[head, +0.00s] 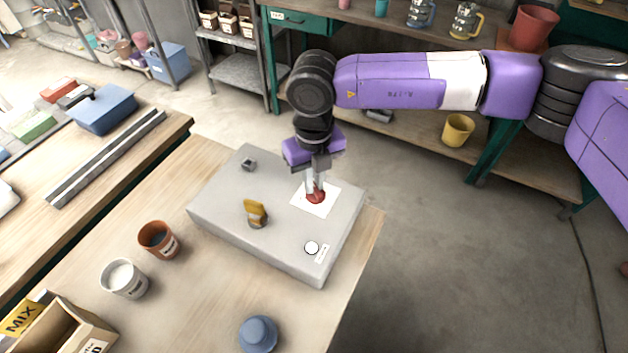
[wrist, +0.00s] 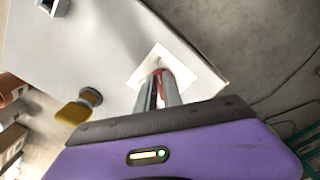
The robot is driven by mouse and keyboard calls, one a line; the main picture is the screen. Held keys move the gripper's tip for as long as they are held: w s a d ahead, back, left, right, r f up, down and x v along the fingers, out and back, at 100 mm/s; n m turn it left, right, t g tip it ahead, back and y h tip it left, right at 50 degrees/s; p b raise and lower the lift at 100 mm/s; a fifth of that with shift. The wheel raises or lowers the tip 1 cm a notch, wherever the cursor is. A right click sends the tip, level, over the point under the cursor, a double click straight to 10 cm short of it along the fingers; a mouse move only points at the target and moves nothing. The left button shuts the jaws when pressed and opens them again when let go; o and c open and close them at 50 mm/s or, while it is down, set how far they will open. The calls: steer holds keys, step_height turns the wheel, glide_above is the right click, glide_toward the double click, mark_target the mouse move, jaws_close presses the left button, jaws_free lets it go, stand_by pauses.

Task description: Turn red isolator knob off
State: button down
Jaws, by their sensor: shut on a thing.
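The red isolator knob (head: 316,197) sits on a white square plate (head: 327,207) on top of a grey box (head: 215,204). My gripper (head: 314,189) reaches straight down over the knob and is shut on it. In the wrist view my two fingers (wrist: 158,92) stand on either side of the red knob (wrist: 162,82), which shows as a thin red part between and beyond them. The fingers hide much of the knob, so its exact angle cannot be told.
A brown cup (head: 158,239), a white cup (head: 124,279) and a blue cup (head: 258,334) stand on the wooden table (head: 200,310). Open floor lies right.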

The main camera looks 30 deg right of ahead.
steer(key=n+b, duration=0.1)
steer(key=b, duration=0.1)
steer(key=n+b, duration=0.2)
steer(key=shift+a+f, duration=0.15)
steer(key=shift+f, duration=0.1)
steer(key=n+b, duration=0.4)
steer(key=n, duration=0.1)
steer(key=shift+s+a, duration=0.1)
steer(key=shift+a, duration=0.1)
steer(key=n+b, duration=0.1)
steer(key=n, duration=0.1)
steer(key=n+b, duration=0.2)
steer(key=shift+s+a+r, duration=0.1)
steer(key=shift+s+a, duration=0.05)
steer(key=shift+s+r+n+b, duration=0.15)
steer(key=shift+n+b, duration=0.8)
steer(key=shift+n, duration=0.65)
steer(key=c, duration=1.5)
jaws_free()
